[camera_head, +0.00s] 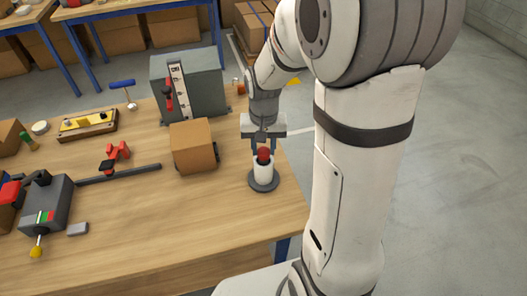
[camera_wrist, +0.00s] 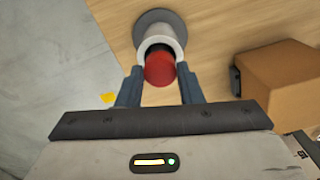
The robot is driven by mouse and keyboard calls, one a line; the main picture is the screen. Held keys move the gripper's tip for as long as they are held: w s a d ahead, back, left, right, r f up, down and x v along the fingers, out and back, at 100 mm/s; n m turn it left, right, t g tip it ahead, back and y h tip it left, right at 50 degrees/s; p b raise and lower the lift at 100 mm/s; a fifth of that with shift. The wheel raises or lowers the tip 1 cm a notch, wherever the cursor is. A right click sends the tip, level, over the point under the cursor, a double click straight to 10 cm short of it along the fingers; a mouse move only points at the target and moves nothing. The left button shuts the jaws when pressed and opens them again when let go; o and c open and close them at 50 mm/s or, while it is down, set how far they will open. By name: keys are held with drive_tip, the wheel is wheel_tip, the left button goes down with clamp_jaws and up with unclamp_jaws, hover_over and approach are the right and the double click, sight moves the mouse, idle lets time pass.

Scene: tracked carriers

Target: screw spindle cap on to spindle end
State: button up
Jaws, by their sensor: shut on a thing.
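The red spindle cap (camera_head: 263,154) is at the top of a white upright cylinder (camera_head: 263,173) on a round dark grey base (camera_head: 263,186), near the table's right edge. In the wrist view the red cap (camera_wrist: 160,70) sits between my fingertips, in front of the cylinder's white rim (camera_wrist: 160,40). A dark part shows between cap and rim. I take the cylinder for the spindle end's housing. My gripper (camera_head: 264,147) points down from above and is shut on the red cap. I cannot tell whether the cap is seated on a thread.
A brown box (camera_head: 192,147) stands just left of the cylinder. A grey cabinet (camera_head: 188,85) with a red-handled lever stands behind it. A black rail with a red clamp (camera_head: 115,157) and a grey switch box (camera_head: 47,205) lie further left. The front right tabletop is clear.

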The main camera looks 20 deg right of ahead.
drive_tip(key=m, duration=0.7)
drive_tip(key=shift+m, duration=1.1)
drive_tip(key=shift+m, duration=1.1)
drive_tip(key=m, duration=0.3)
drive_tip(key=shift+m, duration=0.4)
drive_tip(key=m, duration=0.3)
drive_tip(key=shift+m, duration=0.4)
